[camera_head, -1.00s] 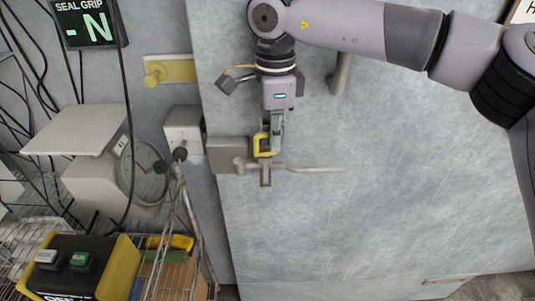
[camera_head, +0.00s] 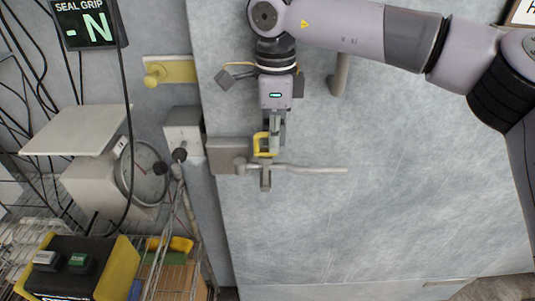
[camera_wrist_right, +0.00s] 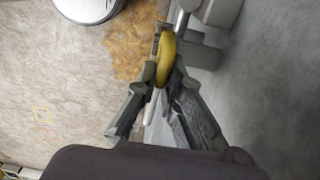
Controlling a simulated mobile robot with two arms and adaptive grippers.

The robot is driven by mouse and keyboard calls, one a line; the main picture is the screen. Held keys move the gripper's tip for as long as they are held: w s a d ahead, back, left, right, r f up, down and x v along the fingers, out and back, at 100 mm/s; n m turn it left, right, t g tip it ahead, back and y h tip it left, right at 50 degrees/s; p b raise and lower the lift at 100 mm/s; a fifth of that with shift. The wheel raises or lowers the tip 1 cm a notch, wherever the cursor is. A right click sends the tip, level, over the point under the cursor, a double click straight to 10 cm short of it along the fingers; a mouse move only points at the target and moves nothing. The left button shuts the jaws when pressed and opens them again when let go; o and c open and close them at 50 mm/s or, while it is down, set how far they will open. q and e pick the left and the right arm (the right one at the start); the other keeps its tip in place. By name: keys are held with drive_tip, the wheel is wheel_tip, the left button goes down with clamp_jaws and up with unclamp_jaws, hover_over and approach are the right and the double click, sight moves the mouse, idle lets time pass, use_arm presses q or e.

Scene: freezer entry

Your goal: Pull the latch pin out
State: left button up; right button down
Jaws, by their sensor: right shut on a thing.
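The latch pin shows as a yellow ring handle (camera_head: 259,144) at the metal latch (camera_head: 229,155) on the grey freezer door. In the right wrist view the yellow ring (camera_wrist_right: 166,58) sits between my fingertips. My right gripper (camera_head: 272,140) points down at the latch and is shut on the ring. The pin's shaft is hidden, so I cannot tell how far it sits in the latch. A long lever handle (camera_head: 315,169) extends right from the latch. My left gripper is not in view.
A grey box (camera_head: 184,132) is fixed left of the latch. A dial scale (camera_head: 100,180) and a wire cart with a yellow-black button box (camera_head: 75,265) stand at the left. A door handle (camera_head: 340,73) is right of my wrist. The door's lower right is clear.

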drive_tip(key=shift+r+p, duration=2.45)
drive_tip(key=shift+r, duration=0.95)
idle(4.6)
